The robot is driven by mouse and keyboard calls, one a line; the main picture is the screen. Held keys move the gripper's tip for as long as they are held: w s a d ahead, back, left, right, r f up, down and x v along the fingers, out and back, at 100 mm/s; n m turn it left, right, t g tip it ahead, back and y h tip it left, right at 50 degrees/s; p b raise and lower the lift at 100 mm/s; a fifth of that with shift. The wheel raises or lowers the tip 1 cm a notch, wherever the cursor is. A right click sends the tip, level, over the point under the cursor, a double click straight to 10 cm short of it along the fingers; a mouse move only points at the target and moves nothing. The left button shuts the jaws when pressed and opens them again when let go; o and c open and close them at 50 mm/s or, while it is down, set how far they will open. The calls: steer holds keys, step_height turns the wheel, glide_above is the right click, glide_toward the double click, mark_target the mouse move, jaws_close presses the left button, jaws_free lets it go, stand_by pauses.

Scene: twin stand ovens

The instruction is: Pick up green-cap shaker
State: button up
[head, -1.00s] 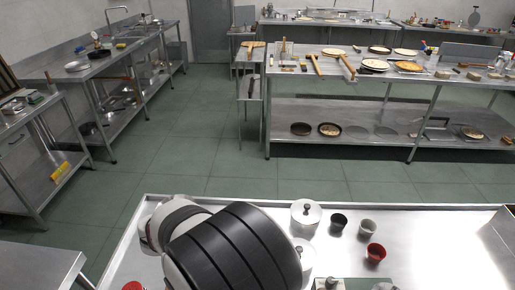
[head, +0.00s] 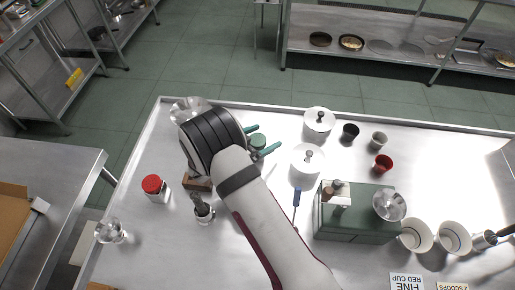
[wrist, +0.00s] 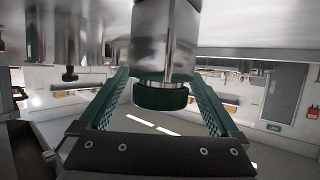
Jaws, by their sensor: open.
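The green-cap shaker shows in the head view as a round green cap (head: 258,141) between the fingers of my gripper (head: 266,137); my arm partly hides its body. In the wrist view its silver body (wrist: 166,38) comes down from the top edge and ends in the dark green cap (wrist: 160,96). My gripper (wrist: 160,85) is open, with one green finger on each side of the shaker. Gaps show between the fingers and the cap. Whether either finger touches the body I cannot tell.
Two white lidded canisters (head: 318,124) (head: 306,166) stand just right of my gripper. A red-cap shaker (head: 155,188) and a glass jar with a dark top (head: 203,210) stand left. Cups, including a red cup (head: 382,164), and a green box (head: 352,222) stand right.

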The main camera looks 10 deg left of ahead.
steer(key=shift+w+d+f, duration=0.2)
steer(key=shift+w+d, duration=0.1)
steer(key=shift+w, duration=0.05)
jaws_close()
steer(key=shift+r, duration=0.1)
